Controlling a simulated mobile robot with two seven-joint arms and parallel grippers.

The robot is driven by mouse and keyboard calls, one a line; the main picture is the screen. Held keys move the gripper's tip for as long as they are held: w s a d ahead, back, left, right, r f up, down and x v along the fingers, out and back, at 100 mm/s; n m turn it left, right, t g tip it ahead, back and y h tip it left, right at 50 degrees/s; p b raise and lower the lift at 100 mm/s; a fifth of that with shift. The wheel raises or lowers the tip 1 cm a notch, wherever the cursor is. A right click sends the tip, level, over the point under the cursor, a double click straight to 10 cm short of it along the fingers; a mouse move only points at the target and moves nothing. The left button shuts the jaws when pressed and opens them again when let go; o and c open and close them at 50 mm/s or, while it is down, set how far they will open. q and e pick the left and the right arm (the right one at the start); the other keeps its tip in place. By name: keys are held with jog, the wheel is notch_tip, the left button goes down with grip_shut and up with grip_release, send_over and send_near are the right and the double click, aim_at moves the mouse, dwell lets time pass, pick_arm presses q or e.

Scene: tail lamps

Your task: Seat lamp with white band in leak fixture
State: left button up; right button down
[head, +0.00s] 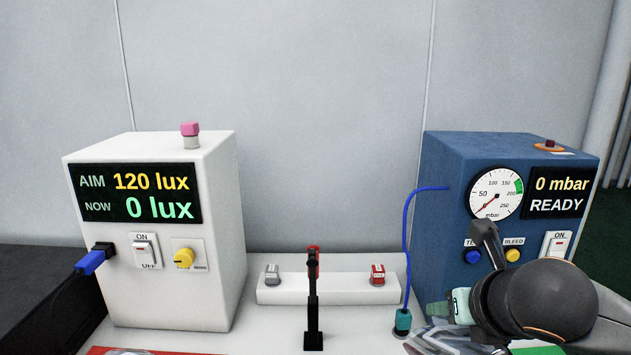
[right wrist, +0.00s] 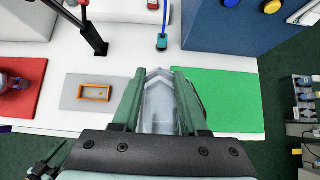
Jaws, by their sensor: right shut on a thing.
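My right gripper (right wrist: 160,85) is shut on a clear, faceted lamp (right wrist: 159,105), held between its green fingers. No white band can be made out on it. In the head view the gripper (head: 461,306) is at the lower right, in front of the blue tester, with part of the clear lamp (head: 450,338) below it. In the right wrist view a grey plate with an orange rectangular frame (right wrist: 95,86), which looks like the leak fixture, lies left of the lamp. A black clamp post (right wrist: 92,36) with a red tip stands behind it. My left gripper is not in view.
The blue tester (head: 450,200) reads 0 mbar, READY. Its blue hose ends in a teal connector (head: 402,322). A white light meter box (head: 215,250) stands left. A white block (head: 345,291) holds two small parts. Green (right wrist: 235,105) and red (right wrist: 28,85) mats flank the grey plate.

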aim_at(448, 332)
notch_tip(448, 332, down, 4)
jog(key=b, duration=0.2)
jog(key=shift+d+f+b, duration=0.1)
jog(key=shift+f+b, duration=0.1)
jog(key=shift+b, duration=0.15)
jog(key=shift+f+b, duration=0.5)
jog(key=shift+f, duration=0.05)
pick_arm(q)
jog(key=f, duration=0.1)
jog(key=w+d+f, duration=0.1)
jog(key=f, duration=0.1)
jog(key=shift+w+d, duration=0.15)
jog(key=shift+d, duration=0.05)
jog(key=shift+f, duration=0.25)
